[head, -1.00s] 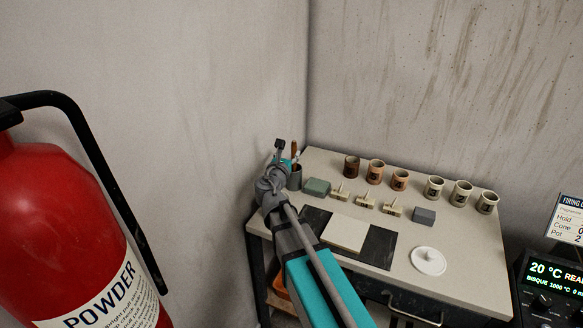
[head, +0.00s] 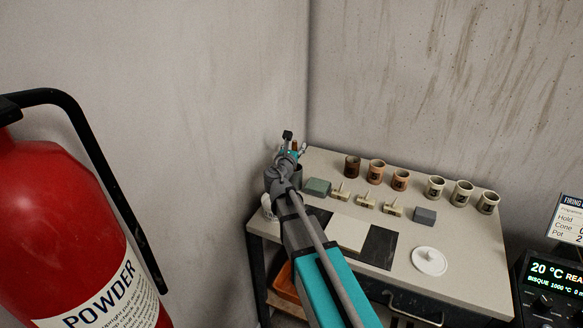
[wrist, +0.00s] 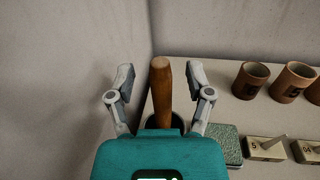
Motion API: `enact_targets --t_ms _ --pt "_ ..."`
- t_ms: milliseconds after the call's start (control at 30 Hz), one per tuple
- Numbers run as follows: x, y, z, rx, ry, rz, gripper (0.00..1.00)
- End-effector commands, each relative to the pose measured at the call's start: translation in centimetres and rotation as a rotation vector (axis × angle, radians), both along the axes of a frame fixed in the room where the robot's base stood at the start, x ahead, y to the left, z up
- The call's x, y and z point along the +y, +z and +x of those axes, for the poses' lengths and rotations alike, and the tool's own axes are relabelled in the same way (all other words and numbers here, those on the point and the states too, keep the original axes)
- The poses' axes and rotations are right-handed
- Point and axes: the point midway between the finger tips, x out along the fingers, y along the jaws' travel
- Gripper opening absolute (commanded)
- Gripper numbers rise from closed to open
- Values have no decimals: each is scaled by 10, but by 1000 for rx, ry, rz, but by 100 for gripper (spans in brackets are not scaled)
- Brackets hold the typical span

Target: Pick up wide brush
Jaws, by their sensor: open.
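A brown wooden handle (wrist: 160,90), probably the wide brush's, rises from a dark round pot (wrist: 170,123) in the wrist view. Its bristles are not visible. My gripper (wrist: 159,76) is open, with one finger on each side of the handle. Small gaps show on both sides, so neither finger seems to touch it. In the head view my gripper (head: 292,148) is over the grey pot (head: 297,178) at the table's back left corner, and my arm hides much of the pot and its tools.
Several cups (head: 376,172) stand in a row along the back of the table (head: 460,255). A green block (head: 318,187) and small stamps (head: 365,201) lie right of the pot. Walls rise close behind and left. A red extinguisher (head: 70,230) stands at left.

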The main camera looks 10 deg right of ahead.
Motion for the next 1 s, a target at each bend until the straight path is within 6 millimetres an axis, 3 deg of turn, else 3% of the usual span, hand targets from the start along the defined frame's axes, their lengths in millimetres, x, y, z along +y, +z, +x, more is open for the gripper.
enact_targets --t_ms 567,900,1000 --pt "-1 0 1 0 -1 0 67" --pt "-2 0 1 0 -1 0 4" --pt "-2 0 1 0 -1 0 0"
